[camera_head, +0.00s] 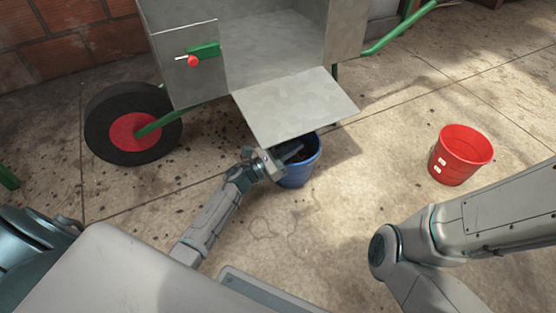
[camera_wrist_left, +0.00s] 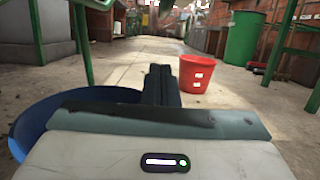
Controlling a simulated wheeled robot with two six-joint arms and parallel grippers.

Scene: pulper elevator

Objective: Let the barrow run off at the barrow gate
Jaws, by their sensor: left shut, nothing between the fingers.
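The barrow (camera_head: 190,80) is a grey metal box on a green frame, with a black wheel (camera_head: 133,125) with a red hub at the left. A green latch with a red knob (camera_head: 193,61) sits on its front panel. The barrow gate (camera_head: 295,106) appears as a flat grey plate, swung down and sticking out below the box's opening. My left gripper (camera_head: 290,153) is shut and empty, just below the plate's front edge and over the rim of a blue bucket (camera_head: 297,177). Its closed fingers (camera_wrist_left: 161,85) show in the left wrist view. My right gripper is out of view.
The blue bucket, with something dark inside, stands under the gate; its rim (camera_wrist_left: 30,120) shows in the left wrist view. A red bucket (camera_head: 460,155) stands to the right. Dark specks dot the concrete floor. A brick wall (camera_head: 75,40) is behind the barrow.

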